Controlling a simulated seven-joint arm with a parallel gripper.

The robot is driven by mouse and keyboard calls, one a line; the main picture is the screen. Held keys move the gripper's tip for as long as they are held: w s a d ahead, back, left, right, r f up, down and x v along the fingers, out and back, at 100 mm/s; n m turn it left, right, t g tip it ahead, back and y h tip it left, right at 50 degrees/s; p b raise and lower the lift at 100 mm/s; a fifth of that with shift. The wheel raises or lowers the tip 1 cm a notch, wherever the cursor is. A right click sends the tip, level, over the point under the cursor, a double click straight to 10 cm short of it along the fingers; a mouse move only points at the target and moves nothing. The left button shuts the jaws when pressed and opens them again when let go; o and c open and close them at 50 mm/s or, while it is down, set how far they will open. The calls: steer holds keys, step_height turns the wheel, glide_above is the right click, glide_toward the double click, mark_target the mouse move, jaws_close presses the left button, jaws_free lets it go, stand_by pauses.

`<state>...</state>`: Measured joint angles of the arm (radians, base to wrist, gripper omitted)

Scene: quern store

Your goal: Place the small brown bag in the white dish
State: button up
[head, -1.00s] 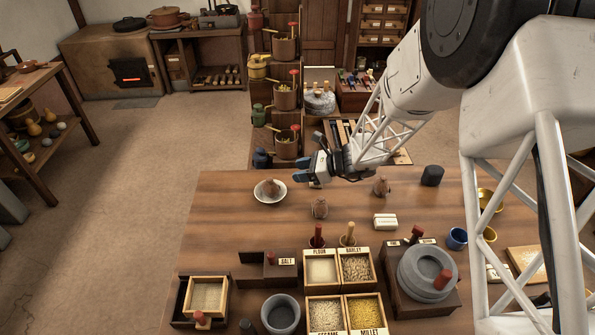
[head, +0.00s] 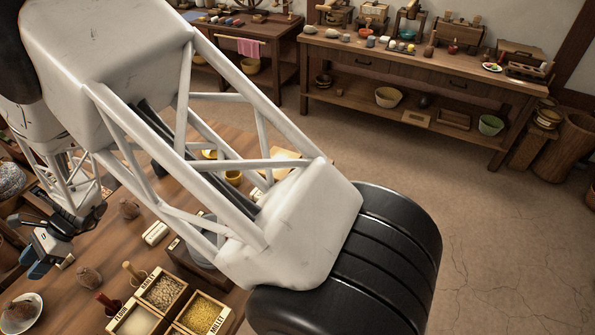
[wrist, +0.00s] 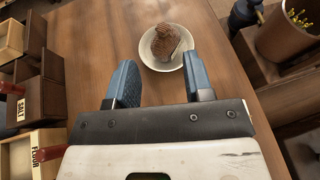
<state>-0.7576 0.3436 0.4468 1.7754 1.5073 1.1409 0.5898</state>
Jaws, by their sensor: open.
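A brown bag (wrist: 164,42) with a narrow tied top sits in the white dish (wrist: 148,57), ahead of my fingers in the wrist view. In the head view this bag (head: 18,312) and the dish (head: 35,322) are at the lower left corner. Two similar brown bags stand on the table: one (head: 88,277) right of the dish, the other (head: 129,208) farther up. I cannot tell which is the smallest. My gripper (wrist: 158,64) is open and empty, its blue fingers apart, short of the dish. It also shows at the left of the head view (head: 28,246).
Labelled grain boxes, flour (head: 134,322), barley (head: 163,291) and millet (head: 204,314), stand near the dish side of the table. A white block (head: 155,232) lies behind them. My arm hides much of the table. A dark wooden holder (wrist: 275,62) stands beyond the table edge.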

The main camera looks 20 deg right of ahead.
steer(key=d+r+n+t+h, duration=0.1)
steer(key=d+r+n+h, duration=0.1)
steer(key=d+r, duration=0.65)
steer(key=d+r+n+t+h, duration=0.15)
steer(key=d+r, duration=0.25)
steer(key=d, duration=1)
steer(key=d+r+n+t+h, duration=0.1)
steer(key=d+r+n+t, duration=0.15)
steer(key=d+r, duration=0.65)
steer(key=s+d+r+n+t+h, duration=0.1)
steer(key=s+d, duration=0.5)
steer(key=d, duration=0.6)
steer(key=s+d+r+n+t+h, duration=0.2)
steer(key=s+d+h, duration=0.2)
steer(key=d, duration=0.7)
steer(key=s+d+r+n+t+h, duration=0.1)
steer(key=s+d+h, duration=0.1)
steer(key=s+d, duration=0.5)
steer(key=d, duration=0.5)
steer(key=shift+s+d+r+n+t, duration=0.15)
steer(key=shift+s+d+n+t, duration=0.15)
steer(key=shift+s+n+t, duration=0.1)
